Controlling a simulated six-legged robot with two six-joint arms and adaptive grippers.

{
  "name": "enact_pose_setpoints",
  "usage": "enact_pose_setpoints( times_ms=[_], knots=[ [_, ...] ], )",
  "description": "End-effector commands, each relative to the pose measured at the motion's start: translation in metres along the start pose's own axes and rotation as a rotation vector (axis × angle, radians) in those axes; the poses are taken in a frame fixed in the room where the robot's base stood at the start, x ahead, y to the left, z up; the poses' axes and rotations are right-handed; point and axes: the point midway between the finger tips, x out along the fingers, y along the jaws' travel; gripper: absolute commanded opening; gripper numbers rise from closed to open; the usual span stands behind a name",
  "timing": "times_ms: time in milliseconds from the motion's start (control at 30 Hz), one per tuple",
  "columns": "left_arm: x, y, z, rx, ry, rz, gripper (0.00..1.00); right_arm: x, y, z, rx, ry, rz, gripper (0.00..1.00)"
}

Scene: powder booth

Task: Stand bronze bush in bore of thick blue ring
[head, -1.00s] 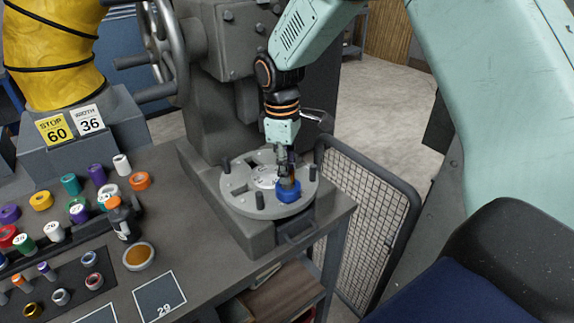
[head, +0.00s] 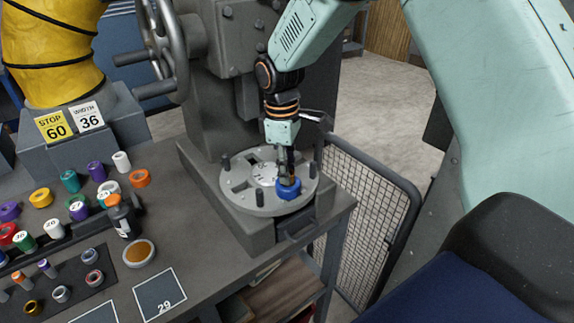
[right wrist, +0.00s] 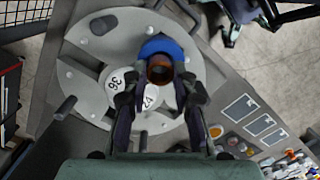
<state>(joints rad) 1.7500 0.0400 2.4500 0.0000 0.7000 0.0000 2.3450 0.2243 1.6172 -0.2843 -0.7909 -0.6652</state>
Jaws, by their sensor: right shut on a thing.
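The thick blue ring (head: 289,191) lies on the front right of the round grey slotted plate in the head view. It also shows in the right wrist view (right wrist: 160,45). The bronze bush (right wrist: 160,68) is between my right fingers, over the ring, and its dark open end faces the wrist camera. In the head view the bush (head: 290,181) shows as a small brown piece at the ring's bore. How deep it sits is hidden. My right gripper (head: 288,172) points down and is shut on the bush. My left gripper is not in view.
The round plate (head: 238,196) has upright dark pegs around the ring and numbered white discs (right wrist: 117,82) near its middle. A machine column (head: 215,120) stands behind. A mesh guard (head: 365,215) stands right.

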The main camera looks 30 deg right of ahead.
Motion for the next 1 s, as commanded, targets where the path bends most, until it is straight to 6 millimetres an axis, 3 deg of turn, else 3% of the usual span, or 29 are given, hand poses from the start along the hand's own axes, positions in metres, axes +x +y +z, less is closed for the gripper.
enact_pose_setpoints(
  times_ms=[467,500,800,1000],
  knots=[
    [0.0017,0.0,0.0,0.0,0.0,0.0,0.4,0.008,0.0004,-0.0009,0.0,0.001,0.001,0.0],
    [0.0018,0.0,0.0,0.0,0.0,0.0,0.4,0.0083,0.0004,-0.001,0.0,0.001,0.001,0.27],
    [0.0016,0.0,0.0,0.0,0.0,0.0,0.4,0.008,0.0003,-0.0008,0.0,0.001,0.001,0.53],
    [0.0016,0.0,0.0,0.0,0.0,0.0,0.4,0.008,0.0002,-0.0008,0.0,0.001,0.001,0.53]
  ],
)
